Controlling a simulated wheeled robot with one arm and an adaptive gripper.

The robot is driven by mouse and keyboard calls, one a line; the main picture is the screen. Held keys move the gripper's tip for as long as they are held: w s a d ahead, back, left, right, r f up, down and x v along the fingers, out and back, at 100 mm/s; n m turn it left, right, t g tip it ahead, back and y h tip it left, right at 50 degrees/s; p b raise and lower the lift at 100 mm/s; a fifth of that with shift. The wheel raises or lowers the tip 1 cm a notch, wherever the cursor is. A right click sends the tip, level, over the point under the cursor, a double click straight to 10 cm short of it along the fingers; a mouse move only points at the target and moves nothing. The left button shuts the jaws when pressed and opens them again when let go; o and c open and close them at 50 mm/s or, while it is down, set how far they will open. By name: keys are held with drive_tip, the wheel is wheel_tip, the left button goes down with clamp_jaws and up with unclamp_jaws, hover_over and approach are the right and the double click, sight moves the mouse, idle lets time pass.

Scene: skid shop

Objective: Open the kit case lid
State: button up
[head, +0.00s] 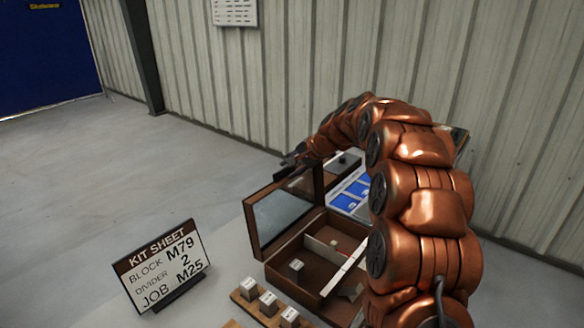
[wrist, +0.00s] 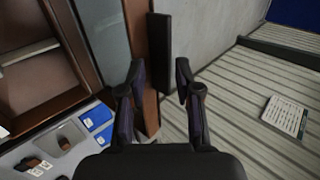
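The kit case (head: 310,270) is a brown wooden box with inner compartments. Its lid (head: 250,222), a brown frame around a grey pane, stands raised and steeply tilted at the box's left side. My gripper (head: 292,160) is at the lid's upper far corner. In the wrist view, my gripper (wrist: 158,78) has its fingers apart. The lid's brown frame (wrist: 138,50) runs down beside the left finger and into the gap. I cannot tell whether it touches a finger. The case interior (wrist: 40,85) shows at left.
The kit sheet sign (head: 162,265) stands left of the case. A rack of small labelled blocks (head: 268,305) lies in front. The floor at left is clear.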

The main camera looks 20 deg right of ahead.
drive_tip(key=v, duration=1.2)
idle(0.3)
drive_tip(key=s+a+f+n+g, duration=0.3)
drive_tip(key=s+a, duration=0.4)
drive_tip(key=s, duration=0.2)
drive_tip(key=s+a+f+n+g, duration=0.2)
drive_tip(key=s+a+n, duration=0.1)
drive_tip(key=s+a, duration=0.55)
drive_tip(key=s+f+n+g+h, duration=0.2)
drive_tip(key=s+f+n, duration=0.1)
drive_tip(key=s, duration=1.1)
drive_tip(key=s+d+f+n+g+h, duration=0.1)
drive_tip(key=s+f, duration=0.5)
drive_tip(key=s, duration=0.9)
drive_tip(key=shift+d+f+n+g+h, duration=0.2)
drive_tip(key=shift+f+n+g+h, duration=0.05)
drive_tip(key=shift+n+g+h, duration=0.55)
drive_tip(key=shift+s, duration=0.15)
